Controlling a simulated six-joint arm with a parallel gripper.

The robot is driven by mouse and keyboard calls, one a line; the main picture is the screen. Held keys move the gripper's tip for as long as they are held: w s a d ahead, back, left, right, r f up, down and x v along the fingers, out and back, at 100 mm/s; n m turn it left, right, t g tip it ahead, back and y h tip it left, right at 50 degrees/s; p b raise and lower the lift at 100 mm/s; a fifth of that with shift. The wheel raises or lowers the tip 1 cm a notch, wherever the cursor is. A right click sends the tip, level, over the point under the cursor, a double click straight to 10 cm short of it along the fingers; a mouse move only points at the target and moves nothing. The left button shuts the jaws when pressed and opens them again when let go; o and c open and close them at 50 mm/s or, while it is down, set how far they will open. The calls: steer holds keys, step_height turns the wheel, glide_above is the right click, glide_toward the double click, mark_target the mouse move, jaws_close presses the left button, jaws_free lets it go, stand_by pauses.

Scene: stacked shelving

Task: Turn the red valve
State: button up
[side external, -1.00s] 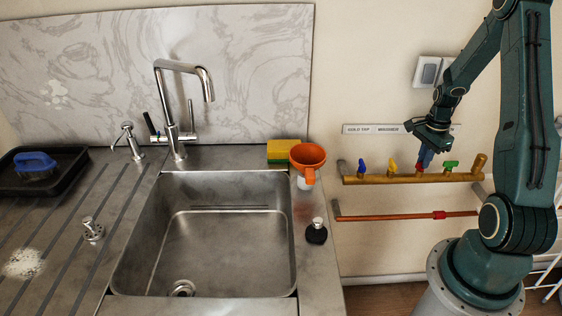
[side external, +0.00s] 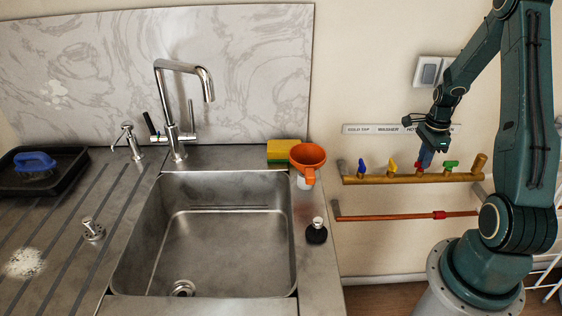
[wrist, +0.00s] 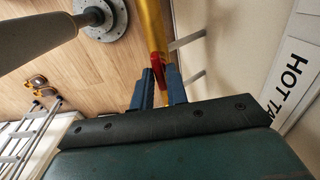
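The red valve (side external: 419,169) is a small handle on the upper brass pipe (side external: 375,180), between a yellow handle (side external: 392,167) and a green handle (side external: 450,165). My gripper (side external: 425,162) points down at the red valve from just above. In the wrist view the red valve (wrist: 157,66) lies at the tips of my two blue fingers (wrist: 160,74), in line with the gap between them. The fingers are apart, with a narrow gap. I cannot tell whether either finger touches the valve. In the side view the fingers partly hide it.
A blue handle (side external: 363,166) is further left on the pipe. A lower copper pipe (side external: 385,217) runs beneath. A label strip (side external: 372,129) and a switch plate (side external: 429,71) are on the wall. The sink (side external: 210,235) and an orange funnel (side external: 307,157) stand left.

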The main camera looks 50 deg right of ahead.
steer(key=shift+o, duration=0.6)
steer(key=shift+r, duration=2.45)
steer(key=shift+a, duration=0.1)
